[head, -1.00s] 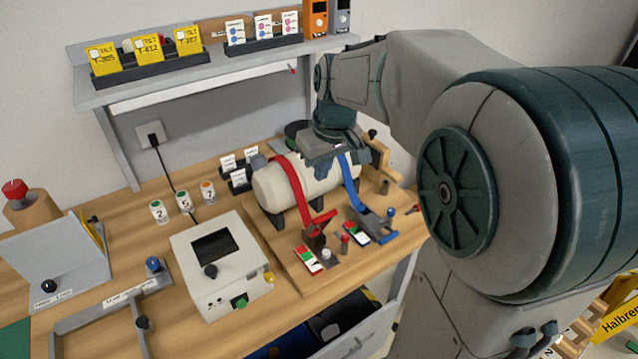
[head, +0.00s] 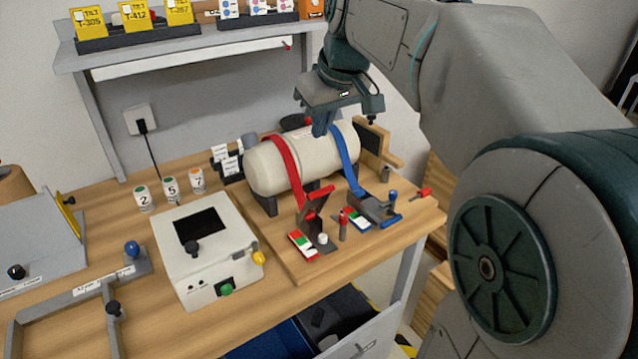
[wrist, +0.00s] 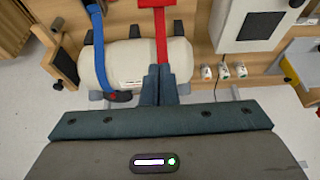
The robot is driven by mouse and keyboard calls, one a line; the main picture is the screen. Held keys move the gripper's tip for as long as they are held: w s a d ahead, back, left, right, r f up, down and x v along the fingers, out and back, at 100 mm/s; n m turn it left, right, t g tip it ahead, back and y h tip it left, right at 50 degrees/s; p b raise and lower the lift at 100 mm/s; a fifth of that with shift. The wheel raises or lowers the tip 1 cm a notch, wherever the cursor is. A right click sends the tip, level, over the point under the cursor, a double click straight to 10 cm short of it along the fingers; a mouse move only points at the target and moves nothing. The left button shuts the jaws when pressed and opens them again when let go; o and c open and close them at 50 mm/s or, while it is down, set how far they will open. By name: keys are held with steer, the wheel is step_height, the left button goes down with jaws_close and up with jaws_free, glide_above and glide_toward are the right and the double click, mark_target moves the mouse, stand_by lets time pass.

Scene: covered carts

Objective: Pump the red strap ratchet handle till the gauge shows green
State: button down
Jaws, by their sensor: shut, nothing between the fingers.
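The red strap (head: 287,165) runs over a cream tank (head: 265,172) down to its ratchet, whose red handle (head: 321,193) stands tilted up. Its small gauge (head: 303,246) shows red, white and green, but is too small to read. My gripper (head: 321,132) is shut and empty, pointing down above the tank, between the red and blue straps and behind the red handle, apart from it.
A blue strap (head: 345,160) with its own blue-handled ratchet (head: 381,210) and gauge (head: 359,220) sits to the right. A white control box (head: 208,250) stands left of the ratchet board. A shelf (head: 180,62) overhangs behind. A red-handled tool (head: 424,193) lies at the right edge.

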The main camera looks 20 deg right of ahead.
steer(key=shift+w+a+f, duration=0.1)
steer(key=shift+w+f, duration=0.1)
steer(key=shift+f, duration=2.7)
steer(key=shift+w+a+f, duration=0.1)
steer(key=shift+w+f, duration=0.05)
steer(key=shift+f, duration=2.7)
